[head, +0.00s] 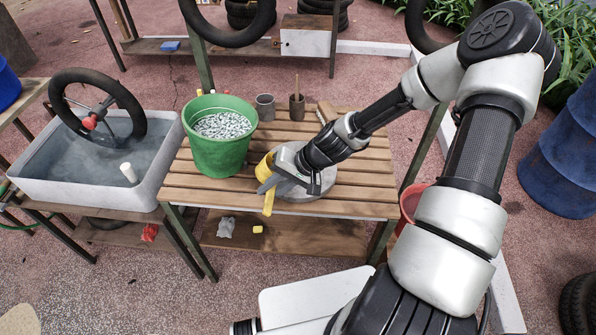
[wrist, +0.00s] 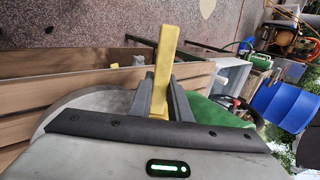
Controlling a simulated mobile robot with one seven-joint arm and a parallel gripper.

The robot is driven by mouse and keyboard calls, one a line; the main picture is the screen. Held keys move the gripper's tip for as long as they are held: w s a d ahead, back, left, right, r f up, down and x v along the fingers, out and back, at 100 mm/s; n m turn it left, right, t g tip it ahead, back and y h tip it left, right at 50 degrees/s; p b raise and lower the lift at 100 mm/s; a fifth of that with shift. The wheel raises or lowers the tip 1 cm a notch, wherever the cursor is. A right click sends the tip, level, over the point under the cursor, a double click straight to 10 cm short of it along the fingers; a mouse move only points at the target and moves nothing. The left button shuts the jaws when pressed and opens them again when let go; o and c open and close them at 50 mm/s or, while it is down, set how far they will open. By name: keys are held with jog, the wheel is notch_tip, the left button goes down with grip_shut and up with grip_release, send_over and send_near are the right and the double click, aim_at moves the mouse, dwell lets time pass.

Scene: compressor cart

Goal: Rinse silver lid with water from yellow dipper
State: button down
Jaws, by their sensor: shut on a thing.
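The yellow dipper (head: 264,167) is at the front left of my gripper (head: 268,187), over the slatted table. My gripper is shut on the dipper's handle, which also shows in the wrist view (wrist: 162,65) between the two fingers (wrist: 160,100). The silver lid (head: 322,186) is a round grey disc on the table, beneath my gripper and partly hidden by it. Its edge also shows in the wrist view (wrist: 75,105). The inside of the dipper is mostly hidden, so I cannot tell whether it holds water.
A green bucket (head: 213,155) with a pale speckled fill stands left of the lid. Two small cups (head: 265,107) (head: 297,107) stand at the table's back. A grey water basin (head: 60,190) with a wheel (head: 130,112) is at the left. A red bucket (head: 412,200) is at the right.

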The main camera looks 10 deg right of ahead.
jog(key=w+a+f+g+h+p, duration=0.1)
jog(key=w+a+g+h+p, duration=0.1)
jog(key=a+h+p, duration=0.3)
jog(key=shift+a+h+p, duration=0.35)
jog(key=shift+a+h, duration=0.3)
jog(key=shift+h, duration=0.35)
dwell(0.3)
jog(key=shift+w, duration=0.1)
jog(key=shift+r+p, duration=0.5)
jog(key=shift+r, duration=1.95)
jog(key=s+d+r+n, duration=0.3)
jog(key=s+d+r, duration=0.1)
jog(key=d+r, duration=1)
jog(key=shift+d+r+n, duration=0.15)
jog(key=shift+d+n, duration=0.15)
jog(key=shift+d, duration=0.35)
